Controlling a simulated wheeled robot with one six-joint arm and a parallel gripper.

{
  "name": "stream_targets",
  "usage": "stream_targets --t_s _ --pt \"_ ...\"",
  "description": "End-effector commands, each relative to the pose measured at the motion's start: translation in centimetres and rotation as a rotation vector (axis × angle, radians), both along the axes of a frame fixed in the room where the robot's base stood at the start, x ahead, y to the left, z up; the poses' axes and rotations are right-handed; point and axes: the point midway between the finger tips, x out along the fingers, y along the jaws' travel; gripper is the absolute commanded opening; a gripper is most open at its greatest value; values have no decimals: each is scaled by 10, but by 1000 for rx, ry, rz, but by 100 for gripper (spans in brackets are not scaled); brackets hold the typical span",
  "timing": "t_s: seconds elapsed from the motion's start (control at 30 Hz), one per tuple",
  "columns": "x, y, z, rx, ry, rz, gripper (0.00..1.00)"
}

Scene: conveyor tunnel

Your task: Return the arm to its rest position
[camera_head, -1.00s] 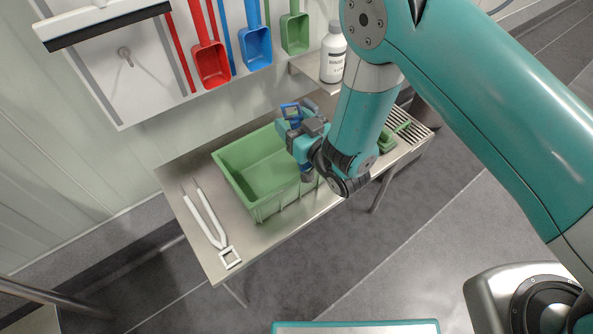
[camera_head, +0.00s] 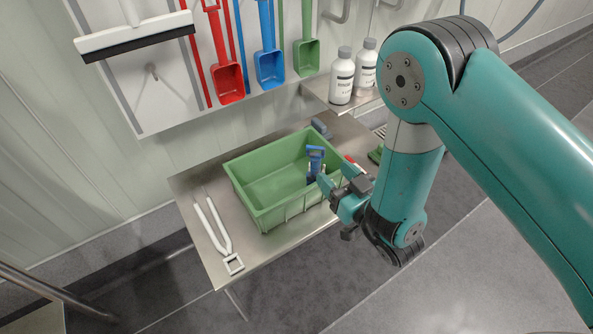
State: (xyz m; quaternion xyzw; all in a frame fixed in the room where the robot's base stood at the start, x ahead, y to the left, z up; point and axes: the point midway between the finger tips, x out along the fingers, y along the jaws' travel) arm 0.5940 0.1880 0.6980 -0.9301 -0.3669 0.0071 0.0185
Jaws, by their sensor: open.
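My gripper (camera_head: 338,178) is open at the right end of the green crate (camera_head: 262,218), with its teal fingers pointing up and left. A blue handheld tool (camera_head: 315,158) stands upright at the crate's right end, just beyond the fingertips. Its lower part is partly hidden by the fingers, and I cannot tell whether they touch it. My teal arm comes in from the right and bends down to the gripper over the right part of the bench.
The steel bench (camera_head: 195,185) holds white tongs (camera_head: 217,232) at left and a grey block (camera_head: 320,128) behind the crate. Two white bottles (camera_head: 342,78) stand on a wall shelf. Red (camera_head: 227,82) and blue (camera_head: 269,68) scoops hang above. The floor in front is clear.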

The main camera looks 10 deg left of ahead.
Motion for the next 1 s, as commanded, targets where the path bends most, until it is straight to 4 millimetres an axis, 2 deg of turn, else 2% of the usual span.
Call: stream_targets --t_s 0.23,0.37,0.47,0.5,0.63,0.73,0.8,0.9,1.0 --pt "4 -1 3 -6 5 -11 56" --pt "29 -17 16 -61 62 -95 56" --pt "56 -47 33 -142 159 -209 56" --pt "66 -63 42 -176 209 -259 56" --pt "79 -122 67 -287 404 -406 56" --pt "70 -168 87 -356 568 -496 56" --pt "55 -197 100 -397 684 -543 56" --pt "28 -229 115 -441 833 -584 56" --pt "0 -251 128 -472 953 -605 56"
